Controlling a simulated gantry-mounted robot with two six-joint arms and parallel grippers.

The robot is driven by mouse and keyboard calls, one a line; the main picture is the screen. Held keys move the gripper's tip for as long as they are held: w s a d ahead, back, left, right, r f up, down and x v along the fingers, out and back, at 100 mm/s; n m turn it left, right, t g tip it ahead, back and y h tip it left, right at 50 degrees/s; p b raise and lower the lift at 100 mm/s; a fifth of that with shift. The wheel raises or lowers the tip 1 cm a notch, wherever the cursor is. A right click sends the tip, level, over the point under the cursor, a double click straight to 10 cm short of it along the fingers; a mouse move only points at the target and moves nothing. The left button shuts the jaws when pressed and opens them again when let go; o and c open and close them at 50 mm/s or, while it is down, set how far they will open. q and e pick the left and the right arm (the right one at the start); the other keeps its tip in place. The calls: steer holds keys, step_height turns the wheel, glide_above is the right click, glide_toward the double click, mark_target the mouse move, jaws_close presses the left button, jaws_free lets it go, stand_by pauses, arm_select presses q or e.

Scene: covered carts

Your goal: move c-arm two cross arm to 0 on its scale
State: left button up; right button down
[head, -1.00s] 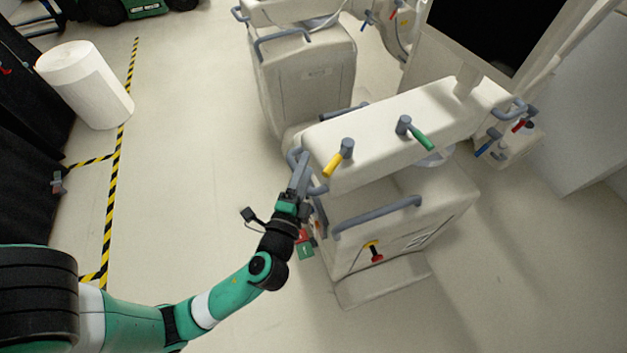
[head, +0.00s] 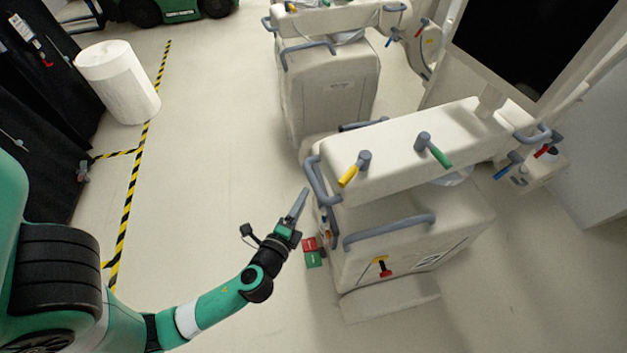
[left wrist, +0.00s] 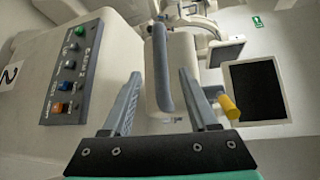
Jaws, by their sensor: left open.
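The near C-arm cart (head: 400,250) carries a white cross arm (head: 400,140) with a yellow-tipped lever (head: 355,168), a green-tipped lever (head: 433,150) and a grey handle (head: 322,184) at its left end. My left gripper (head: 303,193) is open and empty, just left of that handle and apart from it. In the left wrist view, a grey handle (left wrist: 161,70) shows between the open fingers (left wrist: 158,80), beyond them. A control panel (left wrist: 72,72) with coloured knobs and a large "2" is at left there. I cannot make out the cross arm's scale. My right gripper is not in view.
A second cart (head: 330,90) stands behind the near one. A dark monitor (head: 530,45) hangs at upper right. A white roll (head: 118,82) and black-yellow floor tape (head: 133,190) are at left. The floor between tape and carts is clear.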

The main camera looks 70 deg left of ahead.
mark_target(314, 181)
arm_select(q)
steer(key=x, duration=0.8)
steer(key=shift+w+a, duration=0.2)
jaws_close()
stand_by(1.2)
